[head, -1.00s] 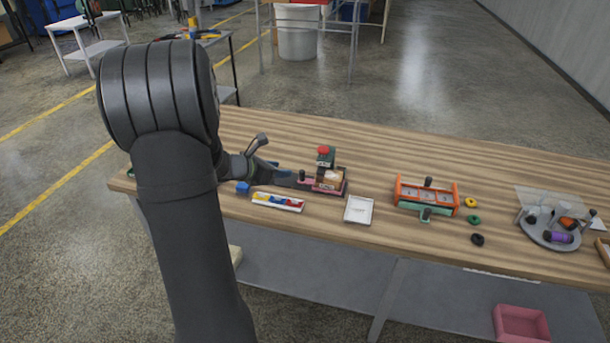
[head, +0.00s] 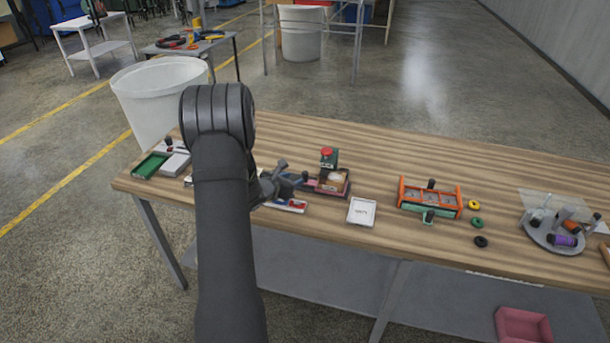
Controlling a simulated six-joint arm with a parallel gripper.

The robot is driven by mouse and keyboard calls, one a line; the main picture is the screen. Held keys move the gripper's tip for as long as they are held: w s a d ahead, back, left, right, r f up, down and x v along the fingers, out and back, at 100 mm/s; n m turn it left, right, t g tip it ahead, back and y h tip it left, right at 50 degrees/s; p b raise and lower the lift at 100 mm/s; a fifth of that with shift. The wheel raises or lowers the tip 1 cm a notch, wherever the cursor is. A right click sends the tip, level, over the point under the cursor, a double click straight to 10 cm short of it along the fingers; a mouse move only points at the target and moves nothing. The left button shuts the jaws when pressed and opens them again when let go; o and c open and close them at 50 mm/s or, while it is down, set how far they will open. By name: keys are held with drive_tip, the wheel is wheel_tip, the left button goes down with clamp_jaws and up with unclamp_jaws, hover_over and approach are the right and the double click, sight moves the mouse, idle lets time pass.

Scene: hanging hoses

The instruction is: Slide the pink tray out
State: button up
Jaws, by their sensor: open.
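The pink tray (head: 311,184) shows only as a thin strip at the left and lower edge of a small dark-framed unit (head: 346,186) on the table. Most of it is hidden by my gripper and by the unit. A brown box with a pale inside or top (head: 333,178) sits at the unit. My gripper (head: 303,180) is open, low over the table and just left of the unit, with its fingers toward the tray. I cannot tell whether it touches the tray or its handle.
A green block with a red button (head: 328,158) stands behind the unit. A long white tray with coloured pieces (head: 291,206) lies in front of my gripper, a white tray (head: 361,212) to the right, then an orange-framed rack (head: 430,197).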

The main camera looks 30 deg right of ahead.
sight(303, 175)
drive_tip(key=x, duration=0.9)
clamp_jaws()
